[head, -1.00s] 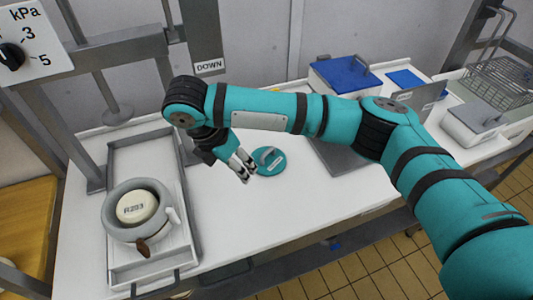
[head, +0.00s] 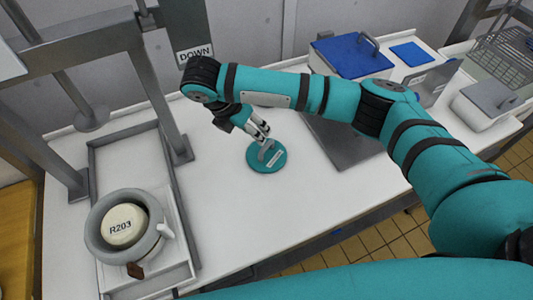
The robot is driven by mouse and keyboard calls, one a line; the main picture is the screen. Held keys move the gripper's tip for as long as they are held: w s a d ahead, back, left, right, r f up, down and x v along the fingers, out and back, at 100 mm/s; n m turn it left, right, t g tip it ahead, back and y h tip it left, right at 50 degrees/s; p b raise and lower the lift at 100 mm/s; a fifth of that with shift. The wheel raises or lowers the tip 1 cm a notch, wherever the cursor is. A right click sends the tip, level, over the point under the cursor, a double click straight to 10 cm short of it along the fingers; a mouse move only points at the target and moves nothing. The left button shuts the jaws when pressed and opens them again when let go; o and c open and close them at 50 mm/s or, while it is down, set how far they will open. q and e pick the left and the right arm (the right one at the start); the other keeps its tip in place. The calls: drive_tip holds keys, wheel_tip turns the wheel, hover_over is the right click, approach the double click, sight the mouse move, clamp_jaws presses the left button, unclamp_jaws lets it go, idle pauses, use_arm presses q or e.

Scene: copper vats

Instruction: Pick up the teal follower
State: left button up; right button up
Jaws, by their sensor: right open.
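The teal follower (head: 265,161) is a round flat disc with a grey handle and a small white label, lying on the white table. My right gripper (head: 263,137) is open just above it, its fingertips by the top of the grey handle. The fingers partly cover the handle, and I cannot tell whether they touch it or straddle it. My left gripper does not show.
A grey tray (head: 185,236) at left holds a grey ring-shaped mould (head: 104,254) with a cream block marked R203 (head: 123,226). The metal press frame (head: 160,100) stands behind it. A blue-lidded box (head: 350,57) is at back right. The table front is clear.

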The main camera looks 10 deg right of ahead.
sight(267, 144)
drive_tip(key=p+x, duration=0.1)
drive_tip(key=x, duration=0.2)
drive_tip(key=shift+d+f, duration=0.15)
drive_tip(key=shift+f, duration=0.05)
drive_tip(key=p+x, duration=0.1)
drive_tip(key=x, duration=0.3)
drive_tip(key=shift+s+d+f, duration=0.1)
drive_tip(key=shift+d+f, duration=0.05)
drive_tip(key=shift+f, duration=0.25)
drive_tip(key=c, duration=0.8)
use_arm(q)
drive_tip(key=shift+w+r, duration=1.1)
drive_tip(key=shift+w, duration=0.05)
use_arm(e)
clamp_jaws()
